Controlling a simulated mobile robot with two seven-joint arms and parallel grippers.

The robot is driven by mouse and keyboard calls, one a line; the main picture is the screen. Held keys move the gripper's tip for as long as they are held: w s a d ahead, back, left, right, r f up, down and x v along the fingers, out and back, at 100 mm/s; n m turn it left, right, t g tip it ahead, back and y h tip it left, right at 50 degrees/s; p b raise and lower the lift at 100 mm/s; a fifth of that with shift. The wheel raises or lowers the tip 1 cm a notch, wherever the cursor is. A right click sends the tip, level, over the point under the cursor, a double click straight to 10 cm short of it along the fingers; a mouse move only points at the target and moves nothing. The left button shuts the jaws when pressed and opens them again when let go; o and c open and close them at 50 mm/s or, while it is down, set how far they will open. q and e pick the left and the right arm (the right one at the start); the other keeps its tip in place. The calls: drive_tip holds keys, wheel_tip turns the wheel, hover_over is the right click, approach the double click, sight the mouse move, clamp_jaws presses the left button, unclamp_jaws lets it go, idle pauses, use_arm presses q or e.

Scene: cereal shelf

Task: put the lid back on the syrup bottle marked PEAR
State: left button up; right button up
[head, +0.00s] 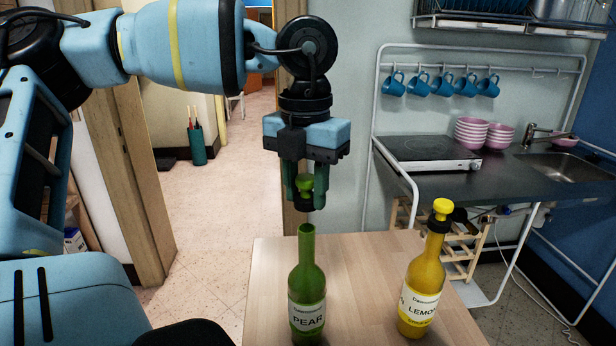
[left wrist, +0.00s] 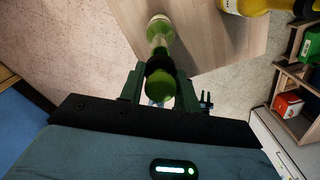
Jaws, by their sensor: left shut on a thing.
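The green syrup bottle marked PEAR (head: 307,290) stands upright on the wooden table, its neck open at the top. My left gripper (head: 306,195) is shut on the green lid (head: 305,184) and holds it above the bottle's mouth, with a small gap between. In the left wrist view the lid (left wrist: 158,84) sits between the fingers, and the PEAR bottle (left wrist: 159,30) shows beyond it. In that view the lid overlaps the lower part of the bottle, so their exact alignment is hard to tell. My right gripper is not in view.
A yellow bottle marked LEMON (head: 423,285) with a yellow lid stands to the right on the same table (head: 360,260). Behind are a counter with a hob (head: 430,150), pink bowls (head: 470,132), hanging blue mugs (head: 440,84) and a sink. The tabletop between the bottles is clear.

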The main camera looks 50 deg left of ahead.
use_arm(q)
drive_tip(key=shift+f, duration=0.9)
drive_tip(key=shift+f+b, duration=0.55)
drive_tip(key=shift+f, duration=0.4)
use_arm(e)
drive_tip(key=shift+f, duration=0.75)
use_arm(q)
drive_tip(key=shift+b, duration=0.3)
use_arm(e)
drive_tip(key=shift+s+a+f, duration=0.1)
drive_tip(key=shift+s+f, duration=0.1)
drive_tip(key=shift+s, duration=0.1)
use_arm(q)
drive_tip(key=shift+f+b, duration=0.15)
drive_tip(key=shift+b, duration=0.3)
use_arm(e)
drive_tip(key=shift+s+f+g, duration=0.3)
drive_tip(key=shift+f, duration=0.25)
use_arm(q)
drive_tip(key=o, duration=1.5)
